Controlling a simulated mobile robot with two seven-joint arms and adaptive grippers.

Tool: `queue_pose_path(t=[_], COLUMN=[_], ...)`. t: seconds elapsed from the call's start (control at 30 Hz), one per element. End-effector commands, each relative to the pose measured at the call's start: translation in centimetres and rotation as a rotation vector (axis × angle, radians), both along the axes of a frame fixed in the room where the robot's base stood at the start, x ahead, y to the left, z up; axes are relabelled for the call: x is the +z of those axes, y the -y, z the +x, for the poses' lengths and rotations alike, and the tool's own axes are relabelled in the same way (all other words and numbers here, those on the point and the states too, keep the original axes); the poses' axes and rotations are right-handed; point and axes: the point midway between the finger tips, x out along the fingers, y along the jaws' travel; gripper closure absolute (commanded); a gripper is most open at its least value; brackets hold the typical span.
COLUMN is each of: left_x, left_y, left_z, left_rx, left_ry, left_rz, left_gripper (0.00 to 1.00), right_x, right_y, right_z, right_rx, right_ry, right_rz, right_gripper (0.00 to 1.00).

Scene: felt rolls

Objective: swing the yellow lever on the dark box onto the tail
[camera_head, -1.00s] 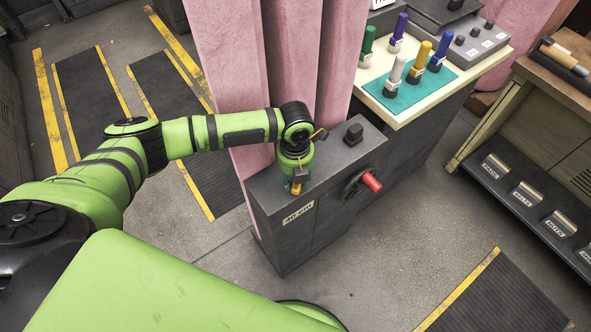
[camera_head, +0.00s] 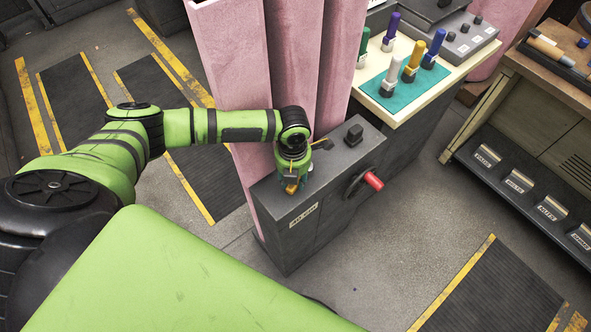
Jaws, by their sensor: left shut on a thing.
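The dark box (camera_head: 322,208) stands in the middle of the view, against the tall pink felt rolls. My left gripper (camera_head: 291,187) points down at the left part of its top and is shut on the yellow lever (camera_head: 291,189). Only a small yellow bit of the lever shows under the gripper; the rest is hidden. I cannot make out the tail for sure. My right gripper is not in view.
The box has a black knob (camera_head: 354,134) on top and a red-handled crank (camera_head: 373,181) on its front. A cream table (camera_head: 404,104) with several coloured markers on a teal mat stands behind it. A wooden bench (camera_head: 500,95) is at the right. Grey floor is clear in front.

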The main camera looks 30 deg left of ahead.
Motion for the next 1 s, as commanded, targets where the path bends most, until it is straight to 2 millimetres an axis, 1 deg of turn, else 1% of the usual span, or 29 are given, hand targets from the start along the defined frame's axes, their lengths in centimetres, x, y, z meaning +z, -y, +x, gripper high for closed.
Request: queue_pose_path(t=[0.17,0.2,0.23,0.27,0.57,0.67,0.77,0.87,1.0], left_x=[0.0,0.0,0.0,0.0,0.0,0.4,1.6,3.6,6.7], left_y=[-0.1,0.0,0.0,0.0,0.0,0.0,0.0,0.0,0.0], left_z=[0.0,0.0,0.0,0.0,0.0,0.1,0.1,0.1,0.1], left_rx=[0.001,0.001,0.001,0.001,0.002,0.002,0.003,0.001,0.001], left_ry=[-0.001,-0.001,-0.001,-0.001,0.0,0.002,0.002,0.005,0.005], left_rz=[0.001,0.001,0.001,0.001,0.0,-0.001,-0.001,-0.001,-0.002], left_gripper=[1.0,0.55,0.43,0.38,0.38,0.38,0.38,0.38,0.38], right_x=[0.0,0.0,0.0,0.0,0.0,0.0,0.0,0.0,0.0], right_y=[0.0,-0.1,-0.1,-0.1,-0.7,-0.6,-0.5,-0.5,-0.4], right_z=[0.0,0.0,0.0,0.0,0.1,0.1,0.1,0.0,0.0], right_rx=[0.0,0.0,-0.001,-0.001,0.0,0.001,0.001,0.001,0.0], right_ry=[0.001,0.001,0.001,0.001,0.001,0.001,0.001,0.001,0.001], right_rz=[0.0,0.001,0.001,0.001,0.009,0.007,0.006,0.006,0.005], right_gripper=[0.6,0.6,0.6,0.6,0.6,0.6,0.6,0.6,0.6])
